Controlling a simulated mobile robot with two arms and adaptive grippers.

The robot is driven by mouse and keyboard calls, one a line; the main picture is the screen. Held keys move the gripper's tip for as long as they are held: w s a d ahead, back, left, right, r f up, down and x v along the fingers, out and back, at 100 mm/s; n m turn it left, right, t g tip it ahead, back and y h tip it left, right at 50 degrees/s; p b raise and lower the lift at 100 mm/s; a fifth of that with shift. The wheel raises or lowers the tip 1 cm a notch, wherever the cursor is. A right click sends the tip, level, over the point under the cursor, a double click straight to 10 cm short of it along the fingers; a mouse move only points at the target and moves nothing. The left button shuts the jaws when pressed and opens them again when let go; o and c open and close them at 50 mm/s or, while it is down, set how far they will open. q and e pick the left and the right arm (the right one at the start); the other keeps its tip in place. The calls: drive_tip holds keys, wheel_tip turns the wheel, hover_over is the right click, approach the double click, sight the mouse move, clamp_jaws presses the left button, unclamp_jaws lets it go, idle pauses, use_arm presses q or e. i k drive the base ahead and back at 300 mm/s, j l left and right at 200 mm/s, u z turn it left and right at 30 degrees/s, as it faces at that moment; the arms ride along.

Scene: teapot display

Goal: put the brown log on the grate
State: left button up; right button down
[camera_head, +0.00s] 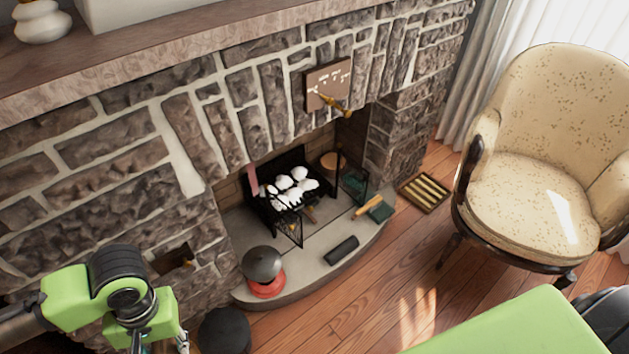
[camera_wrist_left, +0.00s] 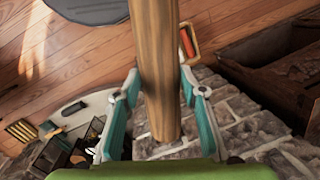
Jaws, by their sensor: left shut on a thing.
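In the left wrist view, the brown log (camera_wrist_left: 157,70) stands lengthwise between the teal fingers of my left gripper (camera_wrist_left: 160,115), which is shut on it. The log runs out of the top of that view. In the head view, only the edge of this gripper (camera_head: 182,342) shows at the bottom left, well left of the fireplace, and I cannot make out the log there. The black grate (camera_head: 268,216) stands in the fireplace opening with several white lumps (camera_head: 290,185) on it. My right gripper is not in view.
A grey-domed red pot (camera_head: 264,270) stands at the left of the pale hearth (camera_head: 320,270). A black block (camera_head: 341,250) and a green-headed brush (camera_head: 378,211) lie on its front. A cream armchair (camera_head: 540,165) stands right. Stone wall (camera_head: 90,230) rises beside my left arm.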

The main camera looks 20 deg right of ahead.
sight(294, 191)
drive_tip(key=i+l, duration=0.1)
drive_tip(key=l, duration=0.35)
drive_tip(key=l+z, duration=0.1)
drive_tip(key=l, duration=0.3)
drive_tip(key=i+l+z, duration=0.1)
drive_tip(key=l, duration=0.35)
drive_tip(key=i+l, duration=0.2)
drive_tip(key=l, duration=0.2)
drive_tip(key=i+l+z, duration=0.1)
drive_tip(key=l, duration=0.3)
drive_tip(key=i+l, duration=0.15)
drive_tip(key=l, duration=0.25)
drive_tip(key=z, duration=0.05)
